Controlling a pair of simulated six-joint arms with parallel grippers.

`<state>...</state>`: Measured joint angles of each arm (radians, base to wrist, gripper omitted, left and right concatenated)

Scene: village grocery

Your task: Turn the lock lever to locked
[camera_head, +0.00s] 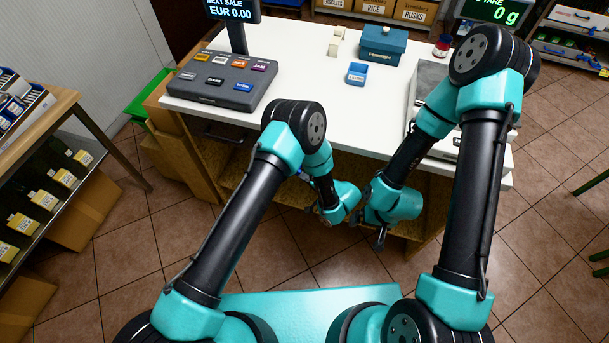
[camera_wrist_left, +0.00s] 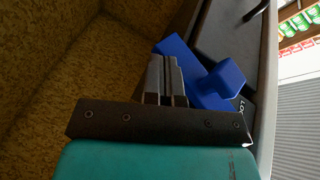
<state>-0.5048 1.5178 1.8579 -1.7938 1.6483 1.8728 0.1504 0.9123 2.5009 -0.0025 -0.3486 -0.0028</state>
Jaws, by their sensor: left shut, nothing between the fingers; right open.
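The blue lock lever (camera_wrist_left: 202,78) shows in the left wrist view, a slanted bar with a raised block at its right end. It sits against a dark panel (camera_wrist_left: 232,40); part of white lettering shows beside the block. My left gripper (camera_wrist_left: 165,62) is shut and empty, with its fingers overlapping the lever's left part in the view; I cannot tell if they touch it.
The white counter (camera_head: 300,75) carries a till keypad (camera_head: 222,80), a teal box (camera_head: 383,44), a blue tray (camera_head: 357,73) and a scale (camera_head: 432,80). Brown open shelving (camera_head: 270,190) lies under it. Both my wrists are close together.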

